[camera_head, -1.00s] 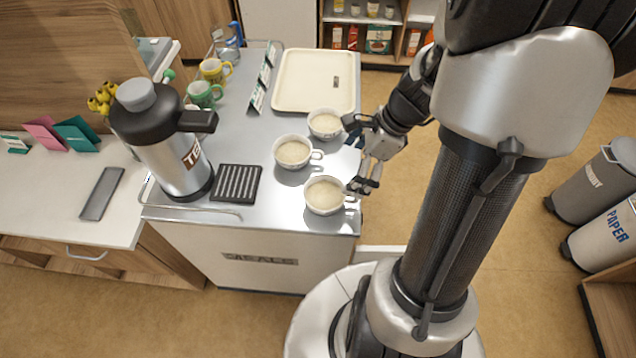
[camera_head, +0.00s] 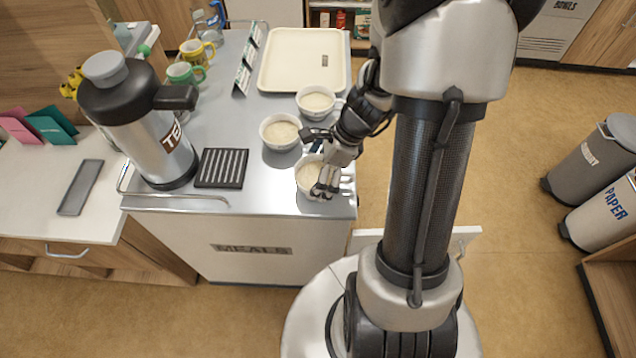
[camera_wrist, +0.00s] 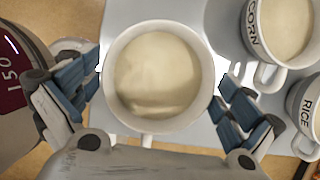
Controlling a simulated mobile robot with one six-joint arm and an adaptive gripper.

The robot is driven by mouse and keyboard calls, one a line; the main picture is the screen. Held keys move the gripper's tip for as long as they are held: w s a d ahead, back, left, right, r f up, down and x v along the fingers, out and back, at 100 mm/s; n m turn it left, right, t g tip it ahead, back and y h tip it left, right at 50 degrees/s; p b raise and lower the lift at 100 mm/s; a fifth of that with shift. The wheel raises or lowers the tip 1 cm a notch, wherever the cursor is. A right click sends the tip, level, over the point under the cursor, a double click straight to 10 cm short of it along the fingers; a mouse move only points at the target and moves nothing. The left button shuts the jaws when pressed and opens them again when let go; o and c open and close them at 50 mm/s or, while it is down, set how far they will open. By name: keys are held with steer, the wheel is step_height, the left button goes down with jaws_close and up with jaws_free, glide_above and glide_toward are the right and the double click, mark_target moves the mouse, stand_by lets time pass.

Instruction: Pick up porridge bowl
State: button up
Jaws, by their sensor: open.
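A white bowl with pale, creamy contents (camera_head: 305,178) stands near the front right corner of the metal cart top. It also fills the middle of the wrist view (camera_wrist: 158,75), and no label on it is readable there. My gripper (camera_head: 326,182) is over this bowl and partly hides it. In the wrist view my gripper (camera_wrist: 160,92) is open, with one blue-padded finger at each side of the rim. Whether the pads touch the bowl I cannot tell. A bowl marked CORN (camera_wrist: 285,25) and one marked RICE (camera_wrist: 305,110) stand to the right in the wrist view.
Two similar bowls stand close behind, one at the left (camera_head: 281,131) and one at the back (camera_head: 316,101). A cream tray (camera_head: 300,35), mugs (camera_head: 186,73), a large flask (camera_head: 135,120) and a ribbed black mat (camera_head: 221,168) share the cart (camera_head: 225,105).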

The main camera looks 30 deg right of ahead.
steer(key=shift+c, duration=0.5)
steer(key=c, duration=1.1)
